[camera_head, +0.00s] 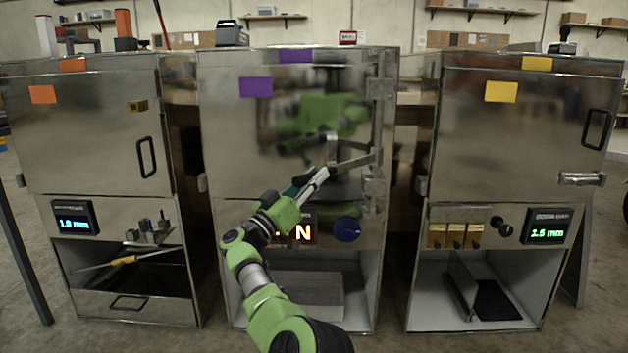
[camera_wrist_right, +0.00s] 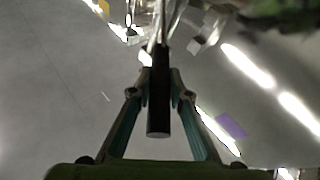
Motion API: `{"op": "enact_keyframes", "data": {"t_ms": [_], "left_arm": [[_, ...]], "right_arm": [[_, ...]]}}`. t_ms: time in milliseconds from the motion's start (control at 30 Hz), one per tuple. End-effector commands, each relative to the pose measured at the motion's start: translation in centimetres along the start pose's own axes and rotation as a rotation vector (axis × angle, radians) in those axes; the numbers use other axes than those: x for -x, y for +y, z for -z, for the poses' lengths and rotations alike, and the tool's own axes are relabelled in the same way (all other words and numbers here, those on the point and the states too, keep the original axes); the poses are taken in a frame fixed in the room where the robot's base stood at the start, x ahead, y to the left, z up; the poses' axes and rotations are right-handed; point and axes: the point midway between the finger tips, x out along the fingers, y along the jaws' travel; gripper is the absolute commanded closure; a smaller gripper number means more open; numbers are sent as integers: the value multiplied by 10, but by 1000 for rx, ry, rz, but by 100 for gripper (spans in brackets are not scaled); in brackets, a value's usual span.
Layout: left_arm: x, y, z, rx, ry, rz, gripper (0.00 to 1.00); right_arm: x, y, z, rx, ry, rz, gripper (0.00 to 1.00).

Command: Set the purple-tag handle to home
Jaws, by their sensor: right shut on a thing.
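The middle metal cabinet (camera_head: 225,130) carries two purple tags (camera_head: 256,87). A grey metal lever handle (camera_head: 333,150) with a bracket stands out from the right part of its front. My right gripper (camera_head: 322,173) is at the lower end of this handle, in front of the cabinet. In the right wrist view, my right gripper's fingers (camera_wrist_right: 158,92) are closed on both sides of a dark round bar, the handle (camera_wrist_right: 158,115), whose end points toward the camera. My left gripper is not in view.
Below the handle are a lit display (camera_head: 304,233) reading N, partly hidden by my arm, and a blue knob (camera_head: 347,229). An orange-tag cabinet (camera_head: 90,110) stands left, a yellow-tag cabinet (camera_head: 530,130) right. Narrow gaps separate them.

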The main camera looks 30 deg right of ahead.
Motion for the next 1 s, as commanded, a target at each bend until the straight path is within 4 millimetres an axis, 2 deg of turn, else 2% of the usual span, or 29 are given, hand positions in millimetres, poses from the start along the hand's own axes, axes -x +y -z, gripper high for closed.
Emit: {"op": "enact_keyframes", "data": {"t_ms": [300,333,400,767,867,1000], "left_arm": [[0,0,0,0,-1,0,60],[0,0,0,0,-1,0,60],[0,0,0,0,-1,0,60],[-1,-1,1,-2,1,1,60],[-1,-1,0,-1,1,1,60],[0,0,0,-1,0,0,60]], "right_arm": [[0,0,0,0,-1,0,100],[0,0,0,0,-1,0,77],[0,0,0,0,-1,0,66],[-1,1,2,-1,0,-1,66],[-5,3,12,-4,0,-2,66],[-15,8,35,-5,0,-2,66]]}}
